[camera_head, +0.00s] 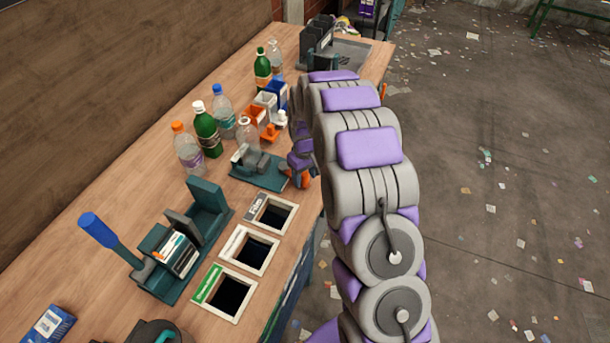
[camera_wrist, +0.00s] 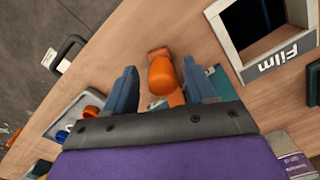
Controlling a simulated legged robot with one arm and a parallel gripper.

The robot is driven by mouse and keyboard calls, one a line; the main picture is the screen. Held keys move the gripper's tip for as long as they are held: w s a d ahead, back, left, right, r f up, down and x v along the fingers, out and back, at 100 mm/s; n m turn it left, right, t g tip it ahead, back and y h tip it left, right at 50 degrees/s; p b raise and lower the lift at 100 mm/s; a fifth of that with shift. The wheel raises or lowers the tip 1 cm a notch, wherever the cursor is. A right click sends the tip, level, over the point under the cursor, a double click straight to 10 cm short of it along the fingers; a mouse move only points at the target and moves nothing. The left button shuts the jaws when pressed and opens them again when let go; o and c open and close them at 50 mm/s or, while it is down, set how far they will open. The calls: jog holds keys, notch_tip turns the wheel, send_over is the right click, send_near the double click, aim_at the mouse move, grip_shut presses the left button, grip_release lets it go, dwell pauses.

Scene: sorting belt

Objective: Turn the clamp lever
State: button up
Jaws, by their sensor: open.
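The clamp (camera_head: 246,172) is a teal base with grey parts on the bench, near its right edge. Its lever (camera_head: 301,181) has an orange handle on the right side, partly covered by my gripper. In the wrist view, the orange lever (camera_wrist: 162,77) stands between my two blue fingers. My gripper (camera_wrist: 160,80) is open, with a finger on each side of the lever and visible gaps beside it. The wrist view also shows part of the teal clamp base behind the fingers. In the head view my arm hides most of the gripper.
Several bottles (camera_head: 206,131) stand left of the clamp. Small orange, white and blue parts (camera_head: 262,112) sit behind it. Framed bin openings (camera_head: 271,213) lie in front, one labelled Film (camera_wrist: 277,62). A teal device with a blue handle (camera_head: 98,230) stands at the front left.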

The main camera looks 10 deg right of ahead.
jog(key=shift+a, duration=0.3)
jog(key=shift+c, duration=0.7)
jog(key=shift+d, duration=0.25)
jog(key=c, duration=0.4)
grip_shut()
jog(key=shift+a, duration=0.1)
